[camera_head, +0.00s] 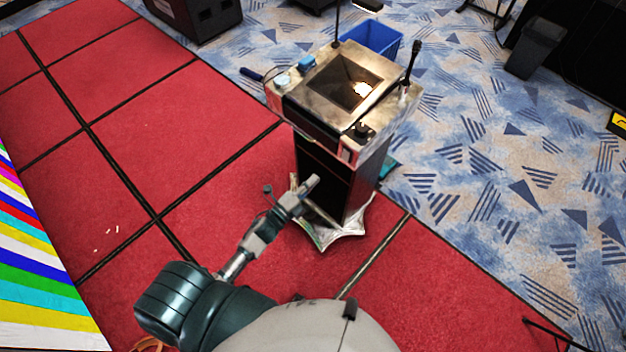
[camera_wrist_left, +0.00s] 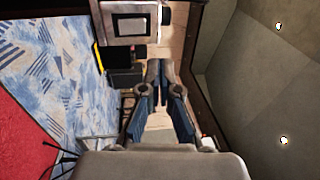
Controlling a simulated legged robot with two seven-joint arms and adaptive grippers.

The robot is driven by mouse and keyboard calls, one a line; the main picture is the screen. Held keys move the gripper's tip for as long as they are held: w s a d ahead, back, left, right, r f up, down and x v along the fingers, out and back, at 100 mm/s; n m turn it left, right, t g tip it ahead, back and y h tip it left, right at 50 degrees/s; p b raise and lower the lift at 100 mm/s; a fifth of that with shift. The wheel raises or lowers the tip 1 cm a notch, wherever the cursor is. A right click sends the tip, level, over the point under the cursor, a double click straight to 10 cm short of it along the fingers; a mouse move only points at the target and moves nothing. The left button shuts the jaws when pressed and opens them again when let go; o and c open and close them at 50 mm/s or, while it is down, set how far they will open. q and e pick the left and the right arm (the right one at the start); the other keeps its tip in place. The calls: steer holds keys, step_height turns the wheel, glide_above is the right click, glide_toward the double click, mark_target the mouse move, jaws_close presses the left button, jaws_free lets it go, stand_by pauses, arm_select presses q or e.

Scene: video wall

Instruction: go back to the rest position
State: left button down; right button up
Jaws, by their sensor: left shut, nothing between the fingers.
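My left arm comes in from the lower left in the head view, and my left gripper (camera_head: 311,183) is in front of the dark front of a lectern. It is shut with nothing between its fingers. In the left wrist view the gripper (camera_wrist_left: 160,68) points towards furniture by a wall, with its fingertips together. My right gripper is in neither view.
The lectern (camera_head: 322,172) stands on a silvery base (camera_head: 330,238) at the edge of the red floor (camera_head: 215,200). A blue bin (camera_head: 372,38) stands behind it. A striped colour panel (camera_head: 40,285) is at the left. Open red floor lies left of the lectern.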

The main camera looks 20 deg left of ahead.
arm_select(q)
steer(key=s+a+f+n+g+y+b, duration=0.15)
steer(key=s+f+n, duration=0.25)
steer(key=f, duration=0.7)
steer(key=s+a+f+n+g+y, duration=0.1)
steer(key=s+f+n+g+y, duration=0.15)
steer(key=f, duration=0.85)
steer(key=s+a+f+n+g+y, duration=0.1)
steer(key=s+a+f+n+g, duration=0.2)
steer(key=f, duration=0.8)
steer(key=s+f+n+g, duration=0.3)
steer(key=s+f, duration=0.4)
steer(key=s, duration=0.4)
steer(key=s+d+f+n+g+y+b, duration=0.1)
steer(key=s+f+n+g, duration=0.2)
steer(key=s+f, duration=0.4)
steer(key=s+d+f+n+g+b, duration=0.1)
steer(key=s+f+n+g, duration=0.3)
steer(key=s, duration=1.2)
step_height(320, 180, down, 3)
steer(key=shift+s+d+f+y, duration=0.1)
steer(key=shift+s+d+y, duration=0.2)
steer(key=shift+y, duration=0.1)
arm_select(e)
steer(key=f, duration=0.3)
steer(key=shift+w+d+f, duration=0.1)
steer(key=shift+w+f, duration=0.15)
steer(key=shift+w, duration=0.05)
